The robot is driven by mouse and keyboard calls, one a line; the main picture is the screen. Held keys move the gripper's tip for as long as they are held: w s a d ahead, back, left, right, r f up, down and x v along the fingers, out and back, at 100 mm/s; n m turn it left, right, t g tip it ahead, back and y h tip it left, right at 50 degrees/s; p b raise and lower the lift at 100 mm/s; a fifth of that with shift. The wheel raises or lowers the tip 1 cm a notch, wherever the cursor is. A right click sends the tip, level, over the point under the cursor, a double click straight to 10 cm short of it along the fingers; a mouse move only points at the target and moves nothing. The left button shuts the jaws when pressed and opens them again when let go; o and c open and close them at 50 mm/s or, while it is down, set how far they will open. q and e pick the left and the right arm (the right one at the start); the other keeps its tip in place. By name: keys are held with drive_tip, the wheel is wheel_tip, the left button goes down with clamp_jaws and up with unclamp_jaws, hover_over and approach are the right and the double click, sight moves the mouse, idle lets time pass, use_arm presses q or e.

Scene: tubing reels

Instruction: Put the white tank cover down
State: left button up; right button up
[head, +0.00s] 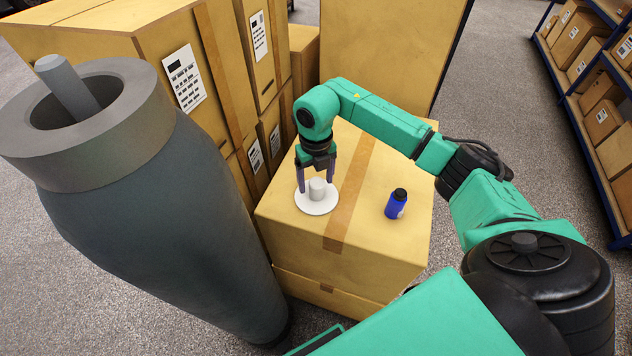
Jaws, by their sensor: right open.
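The white tank cover (318,204) is a flat round disc with a short upright knob. It lies flat on top of a cardboard box (385,250), near the box's front left edge. My right gripper (316,188) points down over the cover, with its two dark fingers apart on either side of the knob. The fingers look open and not pressed on the knob. My left gripper is not in the view.
A blue bottle with a black cap (396,204) stands on the same box, to the right. A tall dark grey tank (170,210) with an open rim and a rod inside stands at the left. Stacked boxes (150,45) rise behind. A shelf of boxes (590,90) is far right.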

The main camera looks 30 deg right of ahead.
sight(316, 181)
wheel_tip(316, 181, up, 11)
drive_tip(key=b, duration=0.2)
